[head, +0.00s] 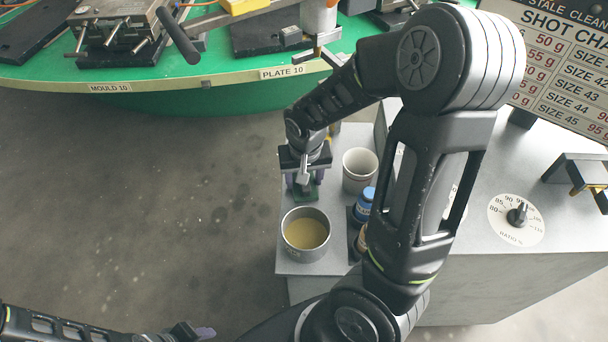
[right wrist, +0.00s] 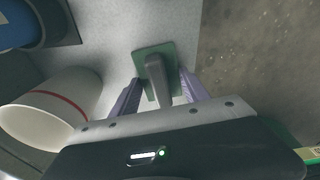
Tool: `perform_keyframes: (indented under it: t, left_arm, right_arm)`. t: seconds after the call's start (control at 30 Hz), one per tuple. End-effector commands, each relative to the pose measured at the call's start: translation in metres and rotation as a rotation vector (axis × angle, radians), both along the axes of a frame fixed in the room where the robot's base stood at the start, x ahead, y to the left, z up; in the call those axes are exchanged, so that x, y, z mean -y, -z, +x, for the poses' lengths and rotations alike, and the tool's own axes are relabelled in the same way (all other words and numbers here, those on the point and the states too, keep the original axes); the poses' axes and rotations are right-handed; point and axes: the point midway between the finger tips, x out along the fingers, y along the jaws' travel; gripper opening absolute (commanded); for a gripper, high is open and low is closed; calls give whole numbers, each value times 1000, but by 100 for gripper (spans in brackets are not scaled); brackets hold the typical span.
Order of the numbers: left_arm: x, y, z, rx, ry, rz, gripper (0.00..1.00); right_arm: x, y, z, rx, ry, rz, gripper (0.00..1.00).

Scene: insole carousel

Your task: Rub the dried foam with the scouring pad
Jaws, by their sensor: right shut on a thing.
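The scouring pad (head: 312,191) is a green square with a grey handle. It also shows in the right wrist view (right wrist: 141,58). My right gripper (head: 304,178) points down over the grey counter's left part and is shut on the pad's handle, with a purple finger on each side. I cannot tell whether the pad touches the counter. My left gripper (head: 196,332) is low at the bottom left, away from everything; its opening is unclear. I cannot make out any dried foam; the mould (head: 118,12) labelled MOULD 10 is closed at the top left.
A metal pot (head: 285,238) of yellowish liquid stands in front of the pad. A white cup (head: 360,181) and a blue-lidded jar (head: 364,203) stand to the right. The green carousel (head: 225,72) lies beyond. My right arm hides part of the grey counter (head: 297,268).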

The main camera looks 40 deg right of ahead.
Motion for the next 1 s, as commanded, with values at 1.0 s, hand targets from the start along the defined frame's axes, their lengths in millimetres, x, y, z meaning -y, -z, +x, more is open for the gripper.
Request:
perform_keyframes:
  t: [1.0]
  left_arm:
    - [0, 5, 0, 0, 0, 0, 43]
  right_arm:
    - [28, -1, 34, 2, 0, 0, 7]
